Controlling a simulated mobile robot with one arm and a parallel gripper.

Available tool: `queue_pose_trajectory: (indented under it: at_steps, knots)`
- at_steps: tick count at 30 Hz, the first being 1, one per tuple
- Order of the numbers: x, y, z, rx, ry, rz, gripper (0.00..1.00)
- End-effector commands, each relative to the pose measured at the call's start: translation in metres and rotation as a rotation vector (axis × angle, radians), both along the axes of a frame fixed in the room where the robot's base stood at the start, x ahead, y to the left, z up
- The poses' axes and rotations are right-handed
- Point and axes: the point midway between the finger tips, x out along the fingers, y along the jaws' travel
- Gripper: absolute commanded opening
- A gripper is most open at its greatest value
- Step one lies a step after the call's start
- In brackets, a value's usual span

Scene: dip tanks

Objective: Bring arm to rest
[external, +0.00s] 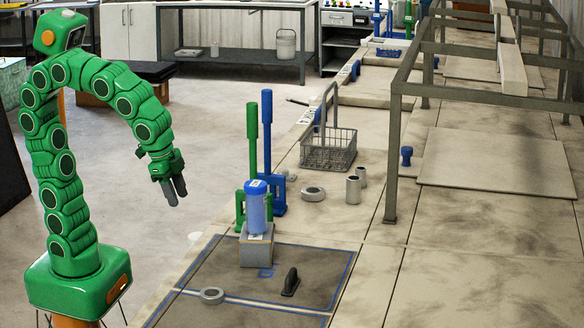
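My green arm rises from its base at the left, arches over and hangs down toward the bench. My gripper (174,190) is in the air over the pale floor, left of the bench and apart from everything on it. Its two dark fingers point down, close side by side. I see nothing held in them, but the view is too small to tell whether they are open or shut.
On the bench, a blue cylinder (257,212) stands on a grey block (256,245). A metal frame (393,160) stands right. Floor around my gripper is clear.

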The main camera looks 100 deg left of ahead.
Motion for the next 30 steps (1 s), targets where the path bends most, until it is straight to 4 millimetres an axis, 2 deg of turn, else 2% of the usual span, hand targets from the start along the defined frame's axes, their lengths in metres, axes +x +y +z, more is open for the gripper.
queue_pose_trajectory:
  at_steps: [1, 9, 12, 15, 18, 30]
  knots:
    - [-0.022, 0.008, -0.009, -0.012, 0.033, 0.022, 0.39]
    - [-0.133, 0.030, -0.058, -0.074, 0.224, 0.110, 0.39]
    - [-0.171, 0.032, -0.074, -0.095, 0.287, 0.132, 0.39]
    - [-0.198, 0.031, -0.085, -0.113, 0.333, 0.149, 0.39]
    - [-0.217, 0.030, -0.092, -0.123, 0.365, 0.158, 0.39]
    - [-0.218, 0.030, -0.093, -0.123, 0.367, 0.158, 0.39]
